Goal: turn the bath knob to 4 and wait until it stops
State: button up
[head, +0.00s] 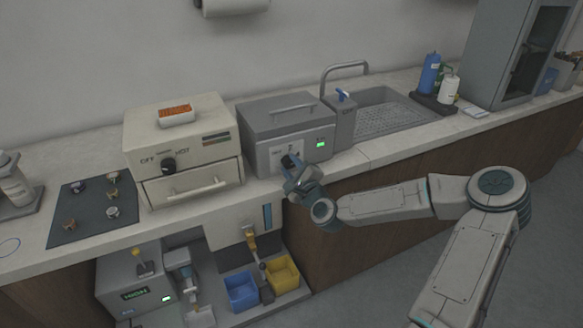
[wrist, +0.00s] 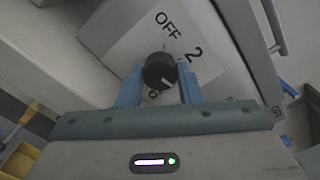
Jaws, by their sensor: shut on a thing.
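The bath (head: 285,125) is a grey box with a handled lid and a lit green display, standing on the counter in the head view. Its black round knob (wrist: 159,70) shows in the wrist view, on a pale label reading "OFF" and "2"; other markings are partly covered. A white pointer line on the knob faces the lower side of the picture, away from "OFF". My gripper (wrist: 160,88) is shut on the knob, with one blue finger on each side. In the head view my gripper (head: 292,165) is at the bath's front and hides the knob.
A cream oven (head: 185,150) with its own knob stands left of the bath. A sink (head: 380,112) with a tap lies to the right. Blue (head: 241,291) and yellow (head: 283,273) bins sit below the counter near my gripper.

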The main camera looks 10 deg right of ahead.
jog(key=o, duration=1)
jog(key=shift+c, duration=0.2)
jog(key=p+v, duration=0.3)
jog(key=v, duration=0.8)
jog(key=shift+s+d+r, duration=0.3)
jog(key=shift+d, duration=0.1)
jog(key=s+p, duration=0.1)
jog(key=p, duration=0.2)
jog(key=s+p, duration=0.1)
jog(key=p, duration=0.2)
jog(key=shift+s+f, duration=0.1)
jog(key=shift+f, duration=0.2)
